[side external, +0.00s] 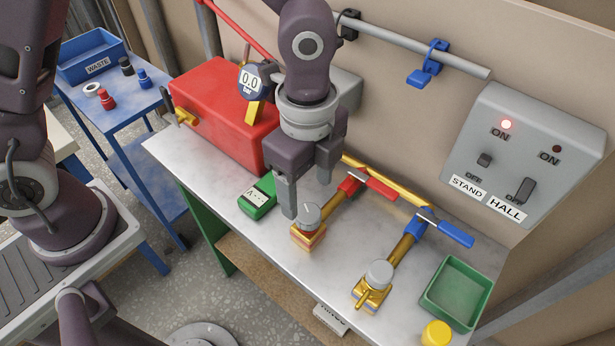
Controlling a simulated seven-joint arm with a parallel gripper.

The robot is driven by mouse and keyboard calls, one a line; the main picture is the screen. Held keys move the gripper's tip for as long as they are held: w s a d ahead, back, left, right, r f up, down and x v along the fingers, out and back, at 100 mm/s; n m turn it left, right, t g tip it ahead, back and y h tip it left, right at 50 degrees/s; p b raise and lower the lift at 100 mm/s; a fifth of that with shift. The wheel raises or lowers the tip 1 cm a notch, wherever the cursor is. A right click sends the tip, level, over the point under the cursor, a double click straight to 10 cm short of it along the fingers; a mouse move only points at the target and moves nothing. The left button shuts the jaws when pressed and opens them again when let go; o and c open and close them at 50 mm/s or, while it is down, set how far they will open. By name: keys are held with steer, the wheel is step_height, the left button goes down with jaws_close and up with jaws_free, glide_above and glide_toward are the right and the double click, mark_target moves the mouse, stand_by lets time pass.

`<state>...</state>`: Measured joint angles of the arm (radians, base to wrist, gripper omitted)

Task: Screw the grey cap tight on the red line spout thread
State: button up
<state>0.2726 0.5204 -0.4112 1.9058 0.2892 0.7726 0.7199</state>
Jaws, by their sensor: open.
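A grey cap (307,213) with a pale mark on top sits at the end of the red line spout (309,239), a brass pipe with a red lever (353,186). The thread under the cap is hidden, so I cannot tell how tight it is. My gripper (307,195) points down with its two fingers apart and nothing seen between them. One fingertip is close to the left of the cap; the other is behind it. I cannot tell whether either touches it.
The blue line spout (367,296) bears another grey cap (379,272). A green tray (458,292) and yellow cap (437,334) are at right. A red box (216,112) with a gauge (251,80) and a green meter (258,197) stand left. A switch panel (529,150) hangs on the wall.

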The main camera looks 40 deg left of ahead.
mark_target(308, 211)
step_height(308, 211, down, 6)
steer(key=shift+r, duration=0.2)
steer(key=c, duration=1.4)
jaws_close()
steer(key=m, duration=0.3)
steer(key=shift+m, duration=0.4)
